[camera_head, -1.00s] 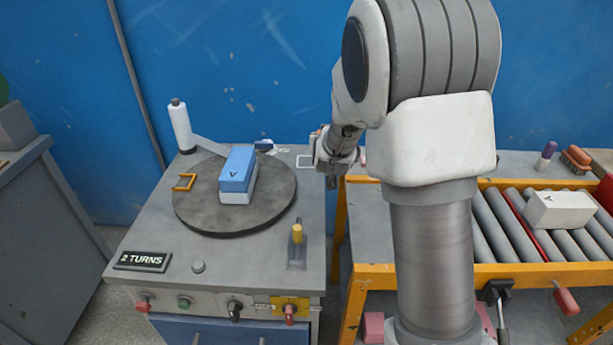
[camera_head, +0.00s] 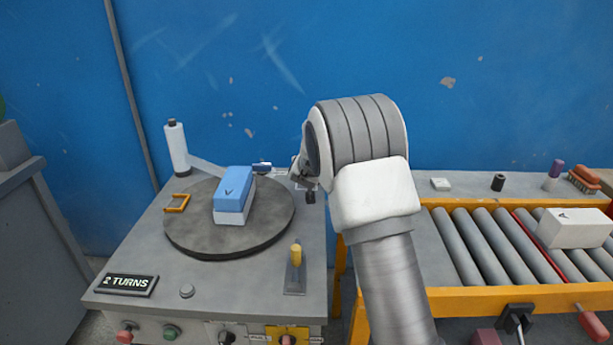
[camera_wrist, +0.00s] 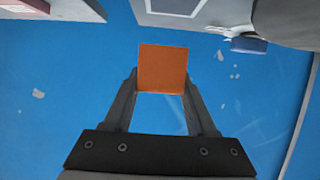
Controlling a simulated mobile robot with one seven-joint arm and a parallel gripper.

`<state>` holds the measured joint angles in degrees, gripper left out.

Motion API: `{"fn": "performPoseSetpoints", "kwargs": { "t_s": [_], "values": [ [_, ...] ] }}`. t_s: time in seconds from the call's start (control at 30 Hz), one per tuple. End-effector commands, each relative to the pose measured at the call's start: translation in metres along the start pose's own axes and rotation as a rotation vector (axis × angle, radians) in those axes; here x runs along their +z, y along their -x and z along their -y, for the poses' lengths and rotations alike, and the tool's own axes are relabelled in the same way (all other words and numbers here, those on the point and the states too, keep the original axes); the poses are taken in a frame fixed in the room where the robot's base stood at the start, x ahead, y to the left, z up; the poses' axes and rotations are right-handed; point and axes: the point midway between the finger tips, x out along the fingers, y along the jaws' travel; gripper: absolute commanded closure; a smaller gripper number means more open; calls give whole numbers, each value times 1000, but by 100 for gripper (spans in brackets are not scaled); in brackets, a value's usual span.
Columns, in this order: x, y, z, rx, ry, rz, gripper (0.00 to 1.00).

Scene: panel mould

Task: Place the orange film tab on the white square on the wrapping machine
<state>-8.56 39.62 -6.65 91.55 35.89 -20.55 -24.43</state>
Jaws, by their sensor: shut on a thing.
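The orange film tab (camera_wrist: 163,68) is held upright between the fingertips of my gripper (camera_wrist: 161,82) in the wrist view, against the blue wall. In the head view my gripper (camera_head: 307,190) is small and partly behind my arm, above the back right corner of the wrapping machine (camera_head: 215,285); the tab cannot be made out there. The white square (camera_head: 298,185) is partly hidden by the gripper. Its white outline also shows at the top edge of the wrist view (camera_wrist: 172,12), apart from the tab.
A round turntable (camera_head: 200,240) carries a blue-and-white box (camera_head: 233,192). A film roll (camera_head: 177,145) stands behind it, with a small blue item (camera_head: 262,167) near the square. A roller conveyor (camera_head: 470,240) lies right.

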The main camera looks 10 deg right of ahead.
Motion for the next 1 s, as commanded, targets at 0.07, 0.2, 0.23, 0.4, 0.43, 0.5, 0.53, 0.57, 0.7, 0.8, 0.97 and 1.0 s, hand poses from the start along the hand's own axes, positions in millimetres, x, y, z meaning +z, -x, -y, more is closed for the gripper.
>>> {"fn": "performPoseSetpoints", "kwargs": {
  "t_s": [0.07,0.2,0.23,0.4,0.43,0.5,0.53,0.57,0.7,0.8,0.97,1.0],
  "values": [
    [3,-13,4,1,-1,-1,100],
    [4,-24,8,-1,0,-1,100],
    [4,-25,9,-1,-1,0,100],
    [18,-32,8,1,-1,1,100],
    [23,-34,8,1,0,1,100],
    [34,-38,9,0,0,2,100],
    [38,-40,8,0,0,2,100],
    [41,-41,8,1,-1,1,100],
    [41,-41,9,0,-1,-2,100],
    [41,-41,9,0,-1,-2,100],
    [45,-42,9,0,0,-1,100],
    [46,-43,9,0,0,-1,41]
  ]
}}
